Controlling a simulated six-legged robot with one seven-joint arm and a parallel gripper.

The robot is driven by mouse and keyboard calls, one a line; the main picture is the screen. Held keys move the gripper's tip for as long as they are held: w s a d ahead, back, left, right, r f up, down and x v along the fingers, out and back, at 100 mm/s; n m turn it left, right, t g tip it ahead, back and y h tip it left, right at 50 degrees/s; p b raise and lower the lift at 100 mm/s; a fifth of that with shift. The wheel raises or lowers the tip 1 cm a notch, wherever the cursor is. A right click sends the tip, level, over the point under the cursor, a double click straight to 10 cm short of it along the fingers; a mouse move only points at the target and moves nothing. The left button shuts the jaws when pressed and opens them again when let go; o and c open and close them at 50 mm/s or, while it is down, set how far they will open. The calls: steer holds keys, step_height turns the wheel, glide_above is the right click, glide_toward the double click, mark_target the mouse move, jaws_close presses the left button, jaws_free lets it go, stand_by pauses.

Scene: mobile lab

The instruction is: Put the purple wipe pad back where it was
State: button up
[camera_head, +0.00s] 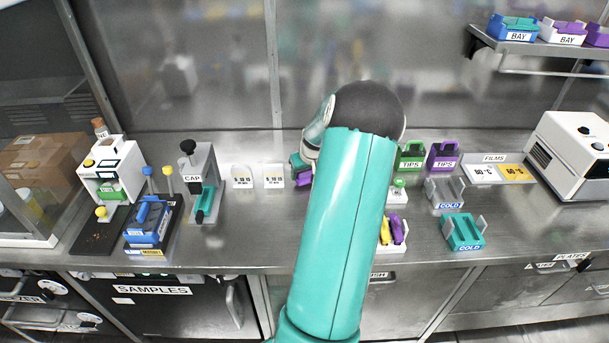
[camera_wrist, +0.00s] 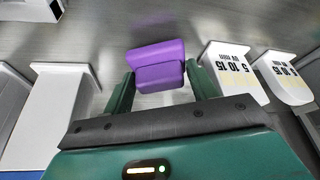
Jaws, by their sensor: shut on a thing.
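The purple wipe pad (camera_wrist: 157,66) is between the two dark green fingers of my gripper (camera_wrist: 163,84) in the wrist view. My gripper is shut on it. In the head view my gripper (camera_head: 298,168) is at the left of my teal arm, over the middle of the bench, with a bit of the purple pad (camera_head: 304,181) showing under it. I cannot tell how high the pad is above the steel bench. My arm hides the bench behind it.
Two white numbered cards (camera_head: 258,177) stand left of my gripper. A white holder (camera_head: 391,249) with yellow and purple pieces is right of my arm, partly hidden. The CAP press (camera_head: 199,165) stands further left. Teal COLD rack (camera_head: 464,232) is at right.

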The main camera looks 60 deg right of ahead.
steer(key=shift+w+f, duration=0.1)
steer(key=shift+f, duration=0.75)
steer(key=o, duration=1.1)
steer(key=v, duration=1.2)
